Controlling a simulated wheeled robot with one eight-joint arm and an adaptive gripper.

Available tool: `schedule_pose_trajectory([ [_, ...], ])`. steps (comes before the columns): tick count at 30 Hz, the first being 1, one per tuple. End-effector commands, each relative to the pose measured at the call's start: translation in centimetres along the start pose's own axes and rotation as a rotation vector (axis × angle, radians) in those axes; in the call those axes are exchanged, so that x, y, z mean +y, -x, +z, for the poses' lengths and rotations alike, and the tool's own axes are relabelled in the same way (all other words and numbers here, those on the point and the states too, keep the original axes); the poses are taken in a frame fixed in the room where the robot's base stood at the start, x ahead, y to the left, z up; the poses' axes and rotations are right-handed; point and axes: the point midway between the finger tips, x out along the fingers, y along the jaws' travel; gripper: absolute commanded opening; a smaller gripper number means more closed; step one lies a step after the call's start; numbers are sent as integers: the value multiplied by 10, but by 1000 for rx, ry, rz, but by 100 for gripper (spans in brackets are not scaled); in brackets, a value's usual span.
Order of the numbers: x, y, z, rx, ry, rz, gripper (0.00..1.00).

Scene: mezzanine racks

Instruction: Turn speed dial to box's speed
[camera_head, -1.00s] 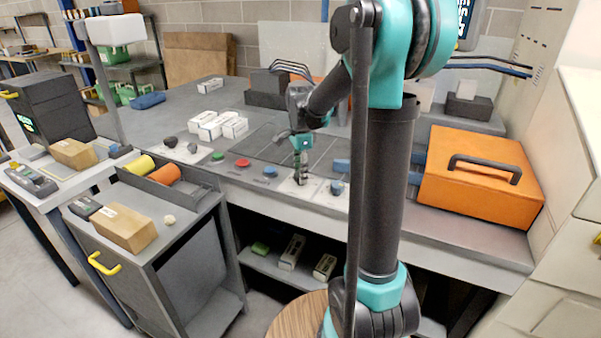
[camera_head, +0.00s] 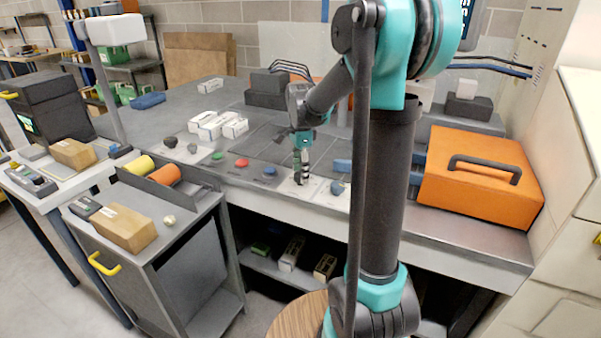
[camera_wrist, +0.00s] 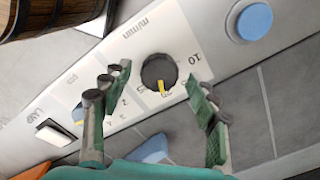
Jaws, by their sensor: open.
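The speed dial (camera_wrist: 160,70) is a round dark knob with a yellow pointer on a white plate marked "m/min", in the wrist view. Numbers ring it; 10 is readable to its right, others are blurred or partly covered. The pointer faces the lower edge of the picture, slightly right. My gripper (camera_wrist: 160,82) is open, with one green-padded finger on each side of the dial; contact cannot be told. In the head view my gripper (camera_head: 302,172) points down at the bench's front strip and hides the dial. A brown box (camera_head: 126,228) lies on the cart; no speed is readable on it.
A blue button (camera_wrist: 254,21) lies up and right of the dial. A red button (camera_head: 242,163), white boxes (camera_head: 215,126) and an orange case (camera_head: 481,181) are also on the bench.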

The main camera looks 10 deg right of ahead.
Motion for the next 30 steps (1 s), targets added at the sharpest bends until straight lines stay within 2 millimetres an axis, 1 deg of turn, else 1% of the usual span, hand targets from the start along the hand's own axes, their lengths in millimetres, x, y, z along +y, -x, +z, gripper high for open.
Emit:
schedule_pose_trajectory([
  [5, 0, 29, 0, 0, 0, 0, 60],
  [12, 0, 76, 0, 0, 0, 0, 60],
  [16, 0, 96, 0, 0, 0, 0, 60],
  [21, 0, 110, 0, 0, 0, 0, 60],
  [30, 0, 112, 0, 0, 0, 0, 60],
])
